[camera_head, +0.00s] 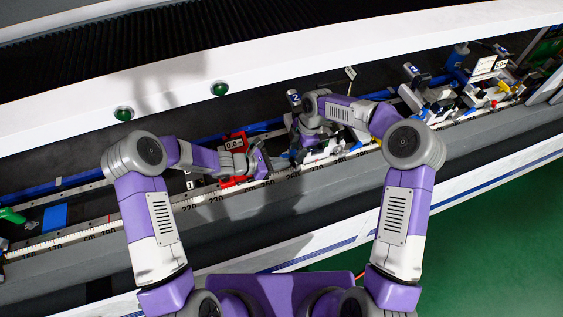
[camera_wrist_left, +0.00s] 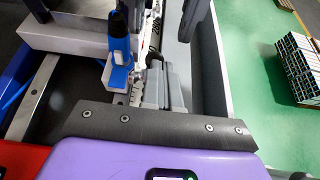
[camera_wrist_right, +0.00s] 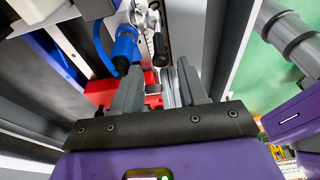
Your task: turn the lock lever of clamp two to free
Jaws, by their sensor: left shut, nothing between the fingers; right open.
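Clamp two, with its number 2 label (camera_head: 295,97), stands on the rail in the head view, largely covered by my right arm. My right gripper (camera_wrist_right: 158,70) is open at the clamp. In the right wrist view, a blue-and-black handle (camera_wrist_right: 126,46) is beyond the left finger, and a black grip (camera_wrist_right: 160,46) on a metal part is beyond the gap. Nothing shows clasped between the fingers. I cannot tell which part is the lock lever. My left gripper (camera_wrist_left: 162,72) is shut and empty, just left of the clamp; a blue handle (camera_wrist_left: 118,62) shows beside its fingers.
A red block with a 0.0 display (camera_head: 234,144) sits on the rail by my left gripper. Further clamps (camera_head: 428,90) stand to the right. A scale strip (camera_head: 130,218) runs along the front edge. A white machine beam (camera_head: 190,92) runs behind.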

